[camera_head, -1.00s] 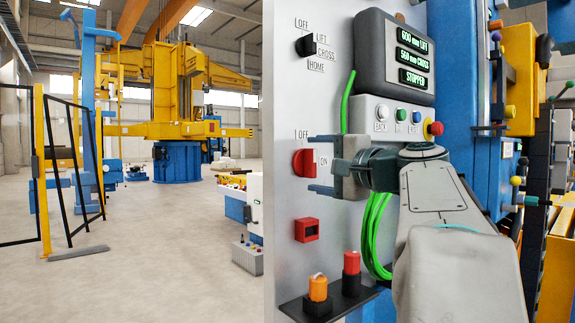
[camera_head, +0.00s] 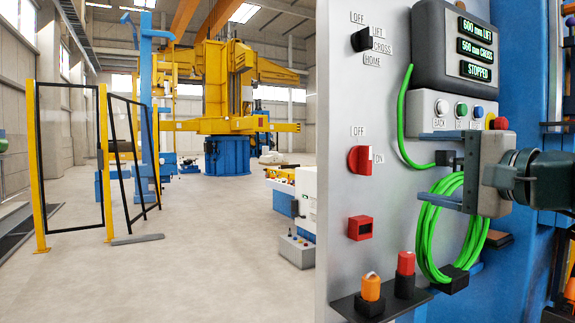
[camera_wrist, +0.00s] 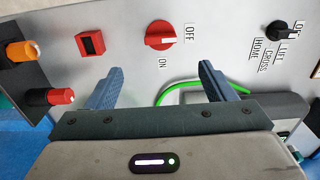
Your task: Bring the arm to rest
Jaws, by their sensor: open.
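My gripper (camera_head: 438,168) is in front of the grey control panel (camera_head: 336,215), near the coiled green cable (camera_head: 432,235). Its two blue fingers are spread apart with nothing between them. In the wrist view my gripper (camera_wrist: 160,88) faces the panel, with the red rotary switch (camera_wrist: 160,35) beyond the gap between its fingers. The red switch also shows in the head view (camera_head: 358,160), left of the fingers and apart from them. The arm behind the gripper runs out of the picture at the right.
A display box (camera_head: 455,45) reads 600 mm lift, 560 mm cross, stopped. Below it are several push buttons (camera_head: 461,110). A black selector (camera_head: 361,40) and a small ledge with orange and red plugs (camera_head: 371,287) are on the panel. Open floor (camera_head: 200,260) lies left, by a fence (camera_head: 102,160).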

